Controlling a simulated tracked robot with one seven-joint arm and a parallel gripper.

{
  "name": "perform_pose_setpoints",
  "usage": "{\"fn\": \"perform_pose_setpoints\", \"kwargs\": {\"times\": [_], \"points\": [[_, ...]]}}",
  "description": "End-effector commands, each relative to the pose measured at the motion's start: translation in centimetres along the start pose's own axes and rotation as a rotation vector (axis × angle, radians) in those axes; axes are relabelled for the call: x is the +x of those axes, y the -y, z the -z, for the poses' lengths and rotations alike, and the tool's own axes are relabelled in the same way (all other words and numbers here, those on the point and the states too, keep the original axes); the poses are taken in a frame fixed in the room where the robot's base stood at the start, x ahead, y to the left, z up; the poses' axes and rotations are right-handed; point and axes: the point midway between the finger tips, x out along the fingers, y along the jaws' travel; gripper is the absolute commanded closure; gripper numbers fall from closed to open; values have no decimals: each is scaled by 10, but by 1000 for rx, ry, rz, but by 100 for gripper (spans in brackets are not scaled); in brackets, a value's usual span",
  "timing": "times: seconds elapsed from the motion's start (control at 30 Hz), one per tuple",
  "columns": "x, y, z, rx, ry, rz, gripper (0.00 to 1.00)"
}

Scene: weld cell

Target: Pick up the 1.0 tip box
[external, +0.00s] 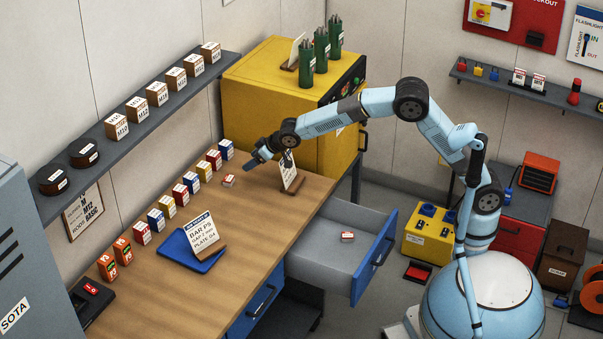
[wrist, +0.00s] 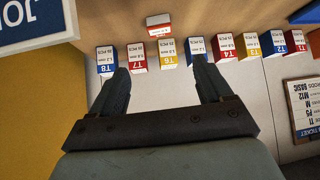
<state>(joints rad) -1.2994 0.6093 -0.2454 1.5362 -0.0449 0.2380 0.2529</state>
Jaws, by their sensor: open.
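A row of small tip boxes in blue, red and yellow with white labels stands along the back of the wooden bench. In the wrist view the row includes a blue T8 box (wrist: 106,60), a red T7 box (wrist: 137,57) and a yellow T6 box (wrist: 168,53). A loose red and white box (external: 229,180) lies apart from the row; it also shows in the wrist view (wrist: 158,23). The size print is too small to tell which box is 1.0. My gripper (external: 252,161) is open and empty above the row's far end; its fingers (wrist: 160,70) touch no box.
A ticket stand (external: 290,175) stands on the bench near my arm. A blue tray (external: 190,252) with a ticket lies further front. An open drawer (external: 318,268) holds another red and white box (external: 347,237). A yellow cabinet (external: 265,95) rises beyond the bench; a shelf (external: 130,130) overhangs the row.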

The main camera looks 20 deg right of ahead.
Motion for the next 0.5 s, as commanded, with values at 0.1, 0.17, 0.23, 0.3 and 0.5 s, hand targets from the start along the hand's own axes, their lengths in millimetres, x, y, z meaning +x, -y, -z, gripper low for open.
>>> {"fn": "perform_pose_setpoints", "kwargs": {"times": [0.1, 0.17, 0.23, 0.3, 0.5], "points": [[12, 0, -7, 0, -1, 0, 21], [19, -1, -7, 0, -1, -1, 21], [30, -1, -7, 0, -1, -1, 21], [41, -1, -7, -1, 0, -1, 21], [72, 0, -7, 0, 0, -1, 21]]}}
